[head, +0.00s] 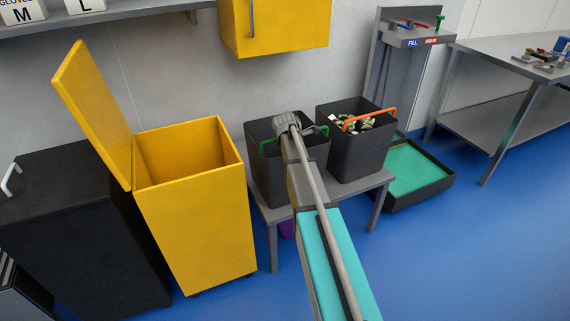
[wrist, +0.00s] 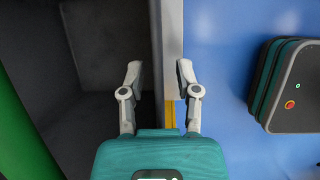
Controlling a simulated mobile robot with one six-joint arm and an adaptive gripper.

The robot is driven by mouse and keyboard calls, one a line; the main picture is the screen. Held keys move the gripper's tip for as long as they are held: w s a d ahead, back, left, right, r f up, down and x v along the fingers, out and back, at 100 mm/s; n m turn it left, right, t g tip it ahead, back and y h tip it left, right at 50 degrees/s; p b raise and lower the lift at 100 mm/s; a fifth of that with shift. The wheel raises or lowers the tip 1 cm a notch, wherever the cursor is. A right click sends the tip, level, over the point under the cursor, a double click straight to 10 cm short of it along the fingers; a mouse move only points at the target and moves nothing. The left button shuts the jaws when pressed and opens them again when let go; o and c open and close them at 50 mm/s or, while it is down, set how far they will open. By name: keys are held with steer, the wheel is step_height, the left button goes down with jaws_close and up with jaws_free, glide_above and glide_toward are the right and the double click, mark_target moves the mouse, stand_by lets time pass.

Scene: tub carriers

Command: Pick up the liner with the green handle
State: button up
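The liner with the green handle (head: 265,172) is a dark, open tub at the left of a low grey stand. Parts of its green handle (head: 268,144) show on either side of my arm, which reaches over the liner and hides some of its rim and inside. No contents show in the visible part. In the wrist view a dark tub wall (wrist: 105,50) fills the left, with a green band at the far left edge. My gripper (wrist: 158,75) is open and empty, its fingers on either side of the tub's edge in the picture. I cannot tell their height relative to the rim.
A second dark liner (head: 350,155) with an orange handle (head: 370,118) and mixed contents stands just right on the grey stand (head: 345,192). An open yellow bin (head: 195,225) stands close left. A green-floored tray (head: 415,170) lies behind right. Blue floor is clear at front right.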

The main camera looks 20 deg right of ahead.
jaws_close()
steer(key=shift+r, duration=0.1)
stand_by(0.3)
